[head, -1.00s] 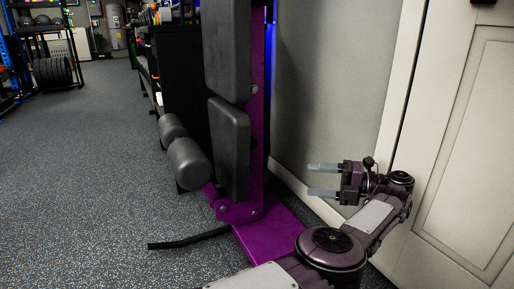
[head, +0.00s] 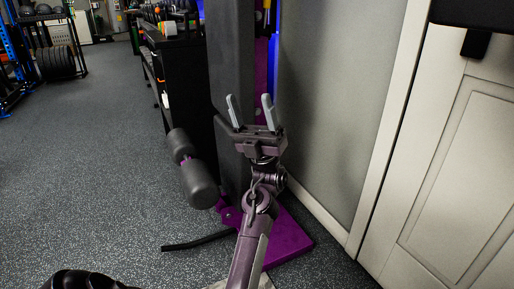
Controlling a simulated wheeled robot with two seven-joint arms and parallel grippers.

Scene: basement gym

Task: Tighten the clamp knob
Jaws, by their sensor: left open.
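I cannot make out a clamp knob in the head view. My left gripper (head: 250,98) is raised in front of the weight bench's dark upright pad (head: 232,52), its two grey fingers spread apart with nothing between them. It covers part of the pad and the purple frame behind. I cannot tell how far it is from the pad. My right gripper is out of view.
The bench has a purple base (head: 290,236), grey foam rollers (head: 199,184) and a black floor bar (head: 196,241). A white door (head: 465,170) stands right, with a black fitting (head: 477,43) at its top. Open speckled floor (head: 90,180) lies left.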

